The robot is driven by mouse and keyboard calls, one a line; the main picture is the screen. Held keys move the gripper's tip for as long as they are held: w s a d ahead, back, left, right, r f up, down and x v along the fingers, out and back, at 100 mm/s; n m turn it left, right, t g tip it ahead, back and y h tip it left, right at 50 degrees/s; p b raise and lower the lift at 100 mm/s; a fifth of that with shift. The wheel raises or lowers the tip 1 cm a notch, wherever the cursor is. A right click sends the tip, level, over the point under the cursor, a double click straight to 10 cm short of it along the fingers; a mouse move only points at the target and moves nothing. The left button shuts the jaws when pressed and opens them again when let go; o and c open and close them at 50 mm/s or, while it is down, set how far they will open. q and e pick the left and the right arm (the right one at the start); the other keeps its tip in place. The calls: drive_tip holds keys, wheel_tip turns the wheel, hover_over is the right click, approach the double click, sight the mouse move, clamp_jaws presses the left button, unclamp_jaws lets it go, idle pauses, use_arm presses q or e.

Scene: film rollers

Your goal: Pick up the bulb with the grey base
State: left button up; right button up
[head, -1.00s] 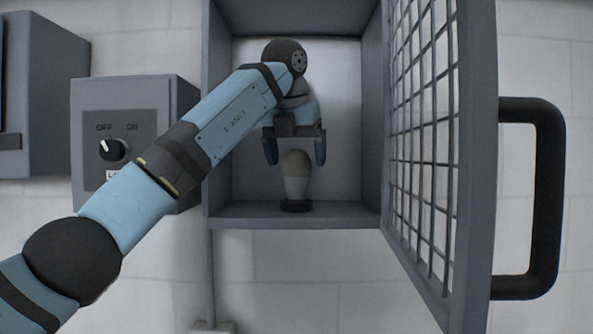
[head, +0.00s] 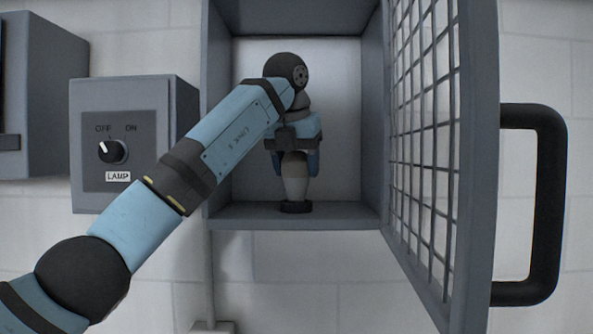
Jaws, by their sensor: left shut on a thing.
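The bulb (head: 295,186) stands upright inside the grey wall box, with its pale lower part showing above a dark ring-like socket (head: 296,207) on the box floor. Its upper part is between the fingers of my left gripper (head: 295,163). The gripper points down from above and is shut on the bulb. The bulb's base is mostly hidden in the socket, so its colour is hard to tell. My right gripper is not in view.
The box (head: 222,213) has close side walls and a top. Its mesh door (head: 473,180) with a black handle (head: 548,200) stands open at right. A lamp switch box (head: 150,190), knob towards OFF, is at left, near my left arm.

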use_arm(q)
drive_tip(key=shift+r+b, duration=0.4)
drive_tip(key=shift+r, duration=1)
drive_tip(key=s+a+b, duration=0.3)
drive_tip(key=s+b, duration=0.1)
drive_tip(key=s, duration=0.4)
drive_tip(key=s+a+b, duration=0.3)
drive_tip(key=s, duration=0.6)
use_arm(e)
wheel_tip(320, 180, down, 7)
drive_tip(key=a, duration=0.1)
use_arm(q)
drive_tip(key=shift+s+d+r+p, duration=0.1)
drive_tip(key=shift+d+r+p, duration=0.05)
drive_tip(key=shift+r+p, duration=1.1)
drive_tip(key=shift+d+r+p, duration=0.1)
drive_tip(key=shift+r+p, duration=0.6)
drive_tip(key=shift+r, duration=0.95)
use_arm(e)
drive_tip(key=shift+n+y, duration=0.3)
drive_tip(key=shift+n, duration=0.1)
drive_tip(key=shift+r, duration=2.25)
